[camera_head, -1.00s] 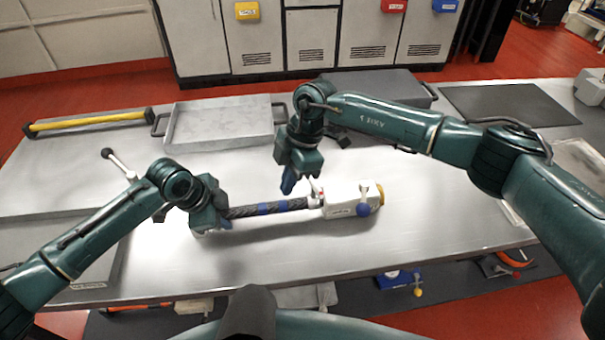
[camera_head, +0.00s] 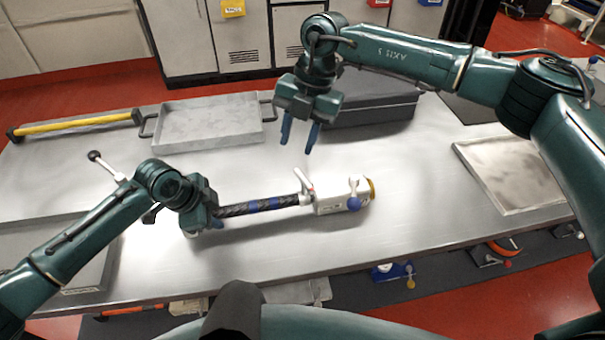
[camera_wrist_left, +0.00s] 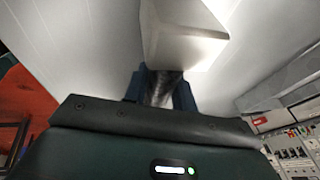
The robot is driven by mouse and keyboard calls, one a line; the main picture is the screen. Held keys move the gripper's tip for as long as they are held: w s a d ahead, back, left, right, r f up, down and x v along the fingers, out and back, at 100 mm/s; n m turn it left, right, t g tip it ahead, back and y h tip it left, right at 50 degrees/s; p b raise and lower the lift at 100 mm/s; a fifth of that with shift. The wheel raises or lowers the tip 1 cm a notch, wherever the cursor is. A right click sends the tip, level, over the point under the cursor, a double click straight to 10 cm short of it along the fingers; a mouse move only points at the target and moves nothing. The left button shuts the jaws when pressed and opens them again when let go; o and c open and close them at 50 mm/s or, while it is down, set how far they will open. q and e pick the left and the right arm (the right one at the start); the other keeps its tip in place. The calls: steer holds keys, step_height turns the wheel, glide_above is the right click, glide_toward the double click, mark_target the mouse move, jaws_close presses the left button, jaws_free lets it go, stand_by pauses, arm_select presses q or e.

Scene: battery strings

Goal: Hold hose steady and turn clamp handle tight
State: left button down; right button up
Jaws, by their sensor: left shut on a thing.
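The dark braided hose (camera_head: 238,209) with blue bands lies across the table. Its right end meets a white block (camera_head: 328,205) with a blue knob (camera_head: 354,203) and a brass-coloured end (camera_head: 372,187). The clamp handle (camera_head: 304,181), white with some red, tilts up at that joint. My left gripper (camera_head: 212,218) is shut on the hose near its left end. In the left wrist view the dark hose (camera_wrist_left: 163,88) sits between the fingers, with a pale block (camera_wrist_left: 182,38) beyond. My right gripper (camera_head: 300,138) is open and empty, above and behind the handle, apart from it.
A grey tray (camera_head: 211,136) and a dark case (camera_head: 375,112) stand at the back. A yellow bar (camera_head: 75,124) lies back left. A shallow tray (camera_head: 462,148) lies at the right. The table in front of the hose is clear.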

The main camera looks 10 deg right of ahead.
mark_target(304, 186)
steer(key=f+n, duration=0.6)
steer(key=f, duration=0.1)
steer(key=d+f+n, duration=0.1)
steer(key=f+n, duration=0.2)
steer(key=f, duration=0.1)
steer(key=shift+s+f+n+h, duration=0.2)
steer(key=shift+n+h, duration=0.1)
steer(key=shift+n, duration=0.1)
steer(key=shift+c, duration=0.3)
jaws_close()
